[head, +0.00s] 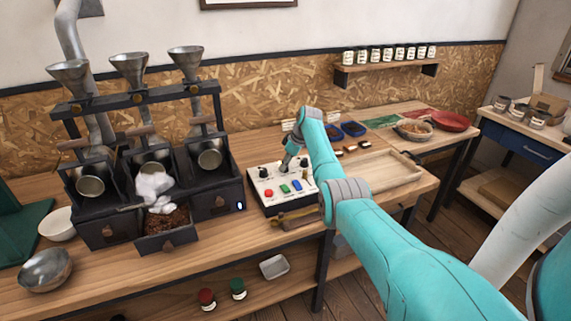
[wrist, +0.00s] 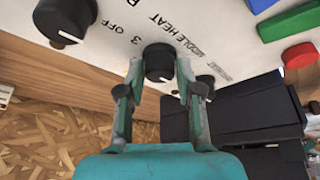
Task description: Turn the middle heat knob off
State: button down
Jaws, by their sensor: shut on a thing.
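The middle heat knob (wrist: 158,60) is a black round knob on a white control panel (wrist: 215,30), beside the printed words "MIDDLE HEAT". A white pointer mark shows on its side facing my gripper, towards the bottom of the wrist view. My gripper (wrist: 159,68) is shut on this knob, one finger on each side. In the head view my gripper (head: 290,160) reaches the back of the control panel (head: 262,185) and hides the knob. "OFF" and "3" are printed left of the knob in the wrist view.
Another black knob (wrist: 66,18) is at the upper left of the wrist view, and a third (wrist: 205,84) is partly behind a finger. Red (head: 269,193), green (head: 285,188) and blue (head: 297,185) buttons sit at the panel's front. The roaster (head: 150,195) stands left of it.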

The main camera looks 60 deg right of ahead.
jog(key=shift+f, duration=0.1)
jog(key=c, duration=0.8)
grip_release()
jog(key=shift+o, duration=0.2)
jog(key=v, duration=1.2)
jog(key=shift+s, duration=0.1)
